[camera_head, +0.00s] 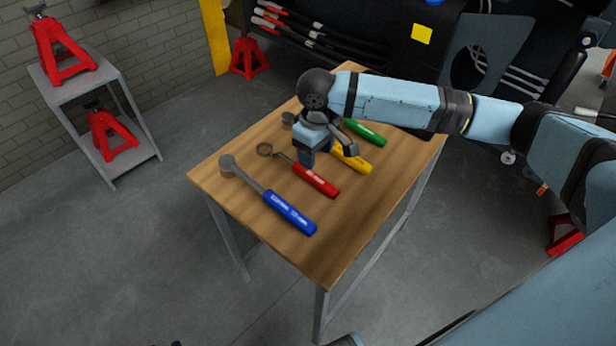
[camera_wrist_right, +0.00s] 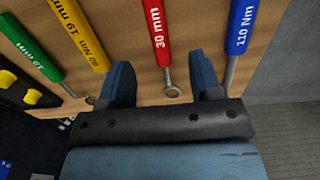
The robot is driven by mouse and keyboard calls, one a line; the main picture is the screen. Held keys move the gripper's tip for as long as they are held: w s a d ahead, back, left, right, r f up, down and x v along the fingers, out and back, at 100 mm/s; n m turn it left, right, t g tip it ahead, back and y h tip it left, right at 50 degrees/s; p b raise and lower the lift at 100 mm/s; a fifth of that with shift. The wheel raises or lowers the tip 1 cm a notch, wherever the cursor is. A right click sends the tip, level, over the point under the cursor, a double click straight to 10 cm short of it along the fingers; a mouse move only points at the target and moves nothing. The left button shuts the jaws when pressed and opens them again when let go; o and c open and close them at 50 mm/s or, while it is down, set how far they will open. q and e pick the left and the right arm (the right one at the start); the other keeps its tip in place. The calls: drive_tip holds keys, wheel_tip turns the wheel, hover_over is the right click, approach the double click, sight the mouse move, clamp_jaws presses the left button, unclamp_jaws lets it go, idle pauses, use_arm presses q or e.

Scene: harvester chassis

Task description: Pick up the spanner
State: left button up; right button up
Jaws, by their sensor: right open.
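Several hand tools lie on the wooden table. A red-handled spanner marked 30 mm (camera_head: 318,181) has a ring end and also shows in the right wrist view (camera_wrist_right: 157,30). A blue-handled tool marked 110 Nm (camera_head: 288,210) lies at the near left. A yellow-handled tool (camera_head: 352,158) and a green-handled tool (camera_head: 364,133) lie farther back. My right gripper (camera_wrist_right: 163,72) is open and empty above the table. In the right wrist view its fingers appear on either side of the red spanner's shank; contact cannot be told. The arm hides parts of the yellow and green tools. My left gripper is not in view.
The wooden table (camera_head: 350,232) has clear room at its near right. A grey stand (camera_head: 78,82) with red jack stands (camera_head: 62,50) is at the left. The dark harvester chassis (camera_head: 370,40) stands close behind the table. A brick wall is at the back left.

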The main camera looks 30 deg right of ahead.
sight(315, 177)
drive_tip(key=f, duration=0.4)
drive_tip(key=f+b, duration=0.1)
drive_tip(key=f, duration=0.4)
drive_tip(key=shift+w+d+f, duration=0.15)
drive_tip(key=shift+w+f, duration=0.05)
drive_tip(key=shift+f, duration=0.05)
clamp_jaws()
